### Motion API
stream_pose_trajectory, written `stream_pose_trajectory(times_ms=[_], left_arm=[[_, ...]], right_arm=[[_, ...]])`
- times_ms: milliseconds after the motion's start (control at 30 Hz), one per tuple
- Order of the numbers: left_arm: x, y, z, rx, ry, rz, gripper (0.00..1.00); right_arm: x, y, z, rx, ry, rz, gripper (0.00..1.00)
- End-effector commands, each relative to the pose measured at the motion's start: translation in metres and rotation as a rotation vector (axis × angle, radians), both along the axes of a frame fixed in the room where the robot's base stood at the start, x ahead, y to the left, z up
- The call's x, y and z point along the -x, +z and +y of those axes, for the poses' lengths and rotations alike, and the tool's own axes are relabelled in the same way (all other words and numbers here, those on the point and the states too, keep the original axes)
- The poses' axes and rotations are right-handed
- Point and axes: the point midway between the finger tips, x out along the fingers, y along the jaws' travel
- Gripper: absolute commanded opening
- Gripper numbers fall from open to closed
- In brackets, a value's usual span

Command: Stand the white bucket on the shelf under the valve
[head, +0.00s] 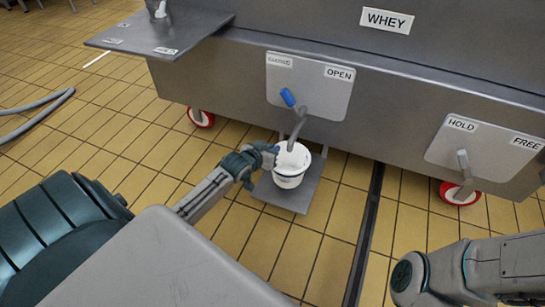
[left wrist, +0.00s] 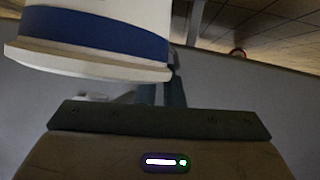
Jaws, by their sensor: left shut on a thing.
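The white bucket (head: 290,181) is upright over the small grey shelf (head: 302,205), below the valve spout (head: 297,132) with its blue handle (head: 287,97). Whether its base touches the shelf cannot be told. My left gripper (head: 271,153) is shut on the bucket at its left upper side. In the left wrist view the bucket (left wrist: 95,58) fills the upper left, with a blue band and wide rim; that picture looks upside down. My right arm shows at the lower right of the head view, but its gripper is out of view.
The grey vat carries a WHEY sign (head: 386,20) and red wheels. A HOLD/FREE plate with a lever (head: 463,165) is on the right. A side table (head: 160,33) juts out at the upper left. A hose (head: 38,103) lies on the tiled floor, and a dark floor channel (head: 369,220) runs right of the shelf.

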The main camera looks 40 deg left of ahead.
Motion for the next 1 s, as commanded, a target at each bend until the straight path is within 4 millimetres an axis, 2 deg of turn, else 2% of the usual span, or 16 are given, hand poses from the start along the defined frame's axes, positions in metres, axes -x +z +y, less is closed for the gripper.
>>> stream_pose_trajectory(times_ms=[133, 400, 733, 800, 867, 1000], left_arm=[[-0.003, -0.005, 0.0, 0.0, -0.001, -0.001, 0.0], [-0.002, -0.036, 0.0, 0.0, 0.0, -0.001, 0.0], [-0.002, -0.036, 0.0, 0.0, 0.0, -0.001, 0.0], [-0.002, -0.036, 0.0, 0.0, 0.0, 0.0, 0.17], [-0.002, -0.036, 0.0, 0.0, 0.0, 0.0, 0.29], [-0.002, -0.036, 0.0, 0.0, 0.0, 0.0, 0.3]], right_arm=[[0.001, -0.003, 0.0, 0.0, 0.005, -0.002, 0.0], [-0.005, -0.027, 0.001, 0.008, 0.01, 0.033, 0.0], [-0.006, -0.024, 0.001, 0.008, 0.011, 0.037, 0.0], [-0.006, -0.024, 0.001, 0.008, 0.011, 0.037, 0.0], [-0.005, -0.024, 0.001, 0.008, 0.011, 0.037, 0.0], [-0.005, -0.024, 0.001, 0.008, 0.01, 0.036, 0.0]])
